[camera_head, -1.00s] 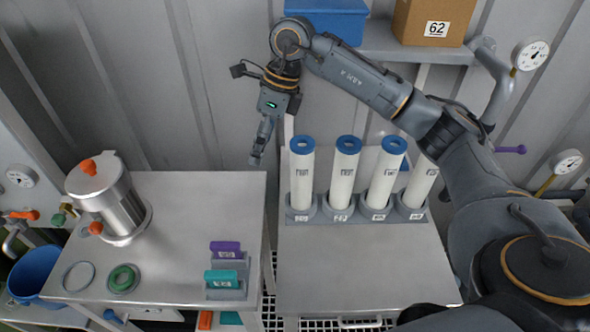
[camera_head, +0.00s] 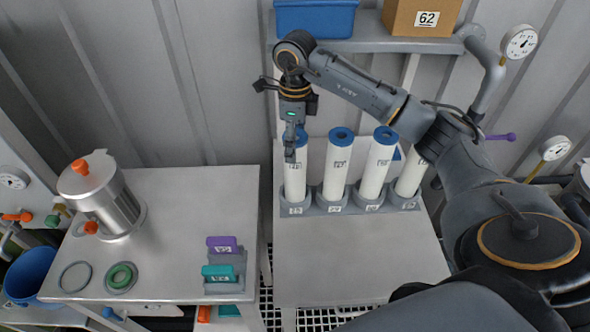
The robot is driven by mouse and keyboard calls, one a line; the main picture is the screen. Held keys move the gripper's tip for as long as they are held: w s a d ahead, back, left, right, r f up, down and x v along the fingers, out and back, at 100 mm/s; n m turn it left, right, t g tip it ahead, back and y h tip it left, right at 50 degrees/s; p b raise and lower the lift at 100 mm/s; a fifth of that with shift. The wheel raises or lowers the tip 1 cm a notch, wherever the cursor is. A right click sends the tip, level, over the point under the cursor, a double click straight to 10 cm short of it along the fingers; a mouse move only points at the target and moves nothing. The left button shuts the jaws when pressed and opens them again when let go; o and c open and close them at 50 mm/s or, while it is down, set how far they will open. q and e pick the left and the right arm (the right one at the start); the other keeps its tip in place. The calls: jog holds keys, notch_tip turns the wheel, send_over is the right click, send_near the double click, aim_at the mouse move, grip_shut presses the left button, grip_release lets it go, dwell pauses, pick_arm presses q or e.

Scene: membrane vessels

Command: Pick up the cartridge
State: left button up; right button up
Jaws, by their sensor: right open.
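Several white cartridges with blue ring tops stand upright in a grey rack (camera_head: 357,207) at the back of the right table. The leftmost cartridge (camera_head: 296,182) has my right gripper (camera_head: 290,155) in front of its upper part, pointing down. The gripper is open and hides part of the blue top; I cannot tell whether it touches the cartridge. The second cartridge (camera_head: 337,165) and third cartridge (camera_head: 378,165) are clear to see. The rightmost cartridge (camera_head: 410,177) is partly hidden by my right arm. My left gripper is not in view.
The left table (camera_head: 180,200) holds a steel vessel (camera_head: 105,200), a green ring (camera_head: 121,276), a grey ring (camera_head: 75,276) and a small stand with purple (camera_head: 222,243) and teal (camera_head: 219,272) blocks. A shelf above holds a blue bin (camera_head: 316,18) and a cardboard box (camera_head: 421,17). The right table's front is bare.

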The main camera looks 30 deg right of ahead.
aim_at(295, 172)
jog(key=f+p, duration=0.1)
jog(key=f, duration=0.3)
jog(key=shift+d+f, duration=0.1)
jog(key=shift+d, duration=0.1)
grip_shut()
